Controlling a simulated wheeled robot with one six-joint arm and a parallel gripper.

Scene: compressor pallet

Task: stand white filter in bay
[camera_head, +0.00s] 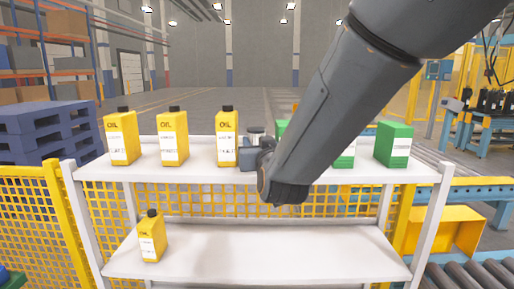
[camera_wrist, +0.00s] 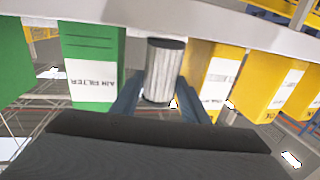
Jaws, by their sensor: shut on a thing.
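The white filter (camera_wrist: 163,68) is a pale ribbed cylinder with dark end rims. My gripper (camera_wrist: 158,98) is shut on it, one finger on each side. The wrist view is upside down. In the head view my gripper (camera_head: 250,152) is over the upper shelf (camera_head: 200,174), and the filter's dark top (camera_head: 256,130) shows just behind it; the rest is hidden. The filter looks upright in the gap between a yellow oil bottle (camera_head: 225,137) and a green box. I cannot tell whether its base touches the shelf.
Two more oil bottles (camera_head: 173,137) stand to the left on the upper shelf. Green filter boxes (camera_head: 393,144) stand to the right, partly behind my arm; one is close beside the filter in the wrist view (camera_wrist: 92,65). One oil bottle (camera_head: 152,237) stands on the lower shelf (camera_head: 270,255), otherwise clear.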

